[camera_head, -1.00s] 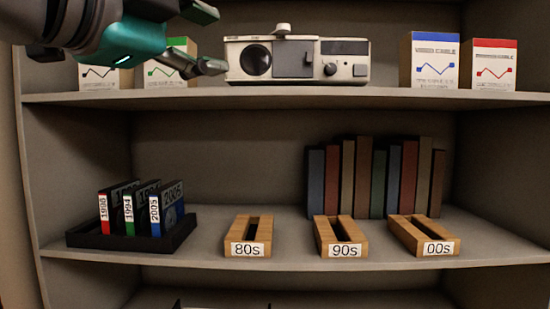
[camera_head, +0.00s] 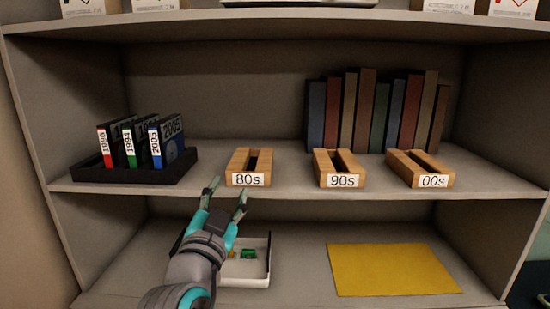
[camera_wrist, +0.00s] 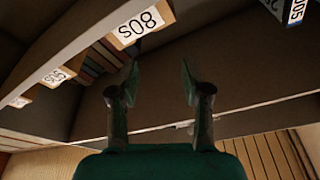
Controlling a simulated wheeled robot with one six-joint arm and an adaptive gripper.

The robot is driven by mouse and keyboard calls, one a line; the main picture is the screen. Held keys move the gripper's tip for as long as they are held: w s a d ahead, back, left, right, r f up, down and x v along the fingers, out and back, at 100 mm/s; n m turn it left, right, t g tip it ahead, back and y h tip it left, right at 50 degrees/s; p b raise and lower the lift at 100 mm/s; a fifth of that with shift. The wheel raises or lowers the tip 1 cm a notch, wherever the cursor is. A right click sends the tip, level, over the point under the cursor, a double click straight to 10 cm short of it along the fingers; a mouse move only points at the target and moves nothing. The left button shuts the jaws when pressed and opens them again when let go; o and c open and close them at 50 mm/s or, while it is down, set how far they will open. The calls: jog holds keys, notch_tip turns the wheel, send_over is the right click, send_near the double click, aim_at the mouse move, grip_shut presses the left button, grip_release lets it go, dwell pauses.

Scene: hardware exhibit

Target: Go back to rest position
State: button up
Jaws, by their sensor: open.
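My gripper (camera_head: 228,192) is open and empty in the head view. It is in front of the shelf, just below and left of the 80s wooden holder (camera_head: 250,168). In the wrist view my gripper (camera_wrist: 156,85) has its two fingers apart with nothing between them. The 80s label (camera_wrist: 139,26) shows upside down near the top of that view.
The middle shelf holds a black tray (camera_head: 88,174) with several labelled cases, the 90s holder (camera_head: 325,168), the 00s holder (camera_head: 408,167) and a row of books (camera_head: 362,105). Below are a white tray (camera_head: 252,283), partly behind my arm, and a yellow mat (camera_head: 390,270).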

jog(key=s+d+f+n+g+y, duration=0.1)
jog(key=s+d+f+n+y, duration=0.2)
jog(key=f, duration=0.8)
jog(key=d+f+n, duration=0.3)
jog(key=d+f, duration=0.2)
jog(key=f, duration=0.5)
jog(key=s+d+f+n+g+y, duration=0.1)
jog(key=s+d+f, duration=0.3)
jog(key=s+f, duration=0.25)
jog(key=s+d+f+n+g+y, duration=0.1)
jog(key=s+d+f, duration=0.35)
jog(key=f, duration=0.35)
jog(key=s+d+f+g, duration=0.1)
jog(key=s+d+f, duration=0.2)
jog(key=s, duration=0.5)
jog(key=s+d+f+g, duration=0.1)
jog(key=s+d+f, duration=0.2)
jog(key=s, duration=0.5)
jog(key=s+d+r+h, duration=0.1)
jog(key=s+d, duration=0.1)
jog(key=s, duration=0.6)
jog(key=s+d+r+m+h, duration=0.1)
jog(key=s+d, duration=0.2)
jog(key=s, duration=0.6)
jog(key=shift+r+g, duration=0.3)
jog(key=shift+r, duration=0.1)
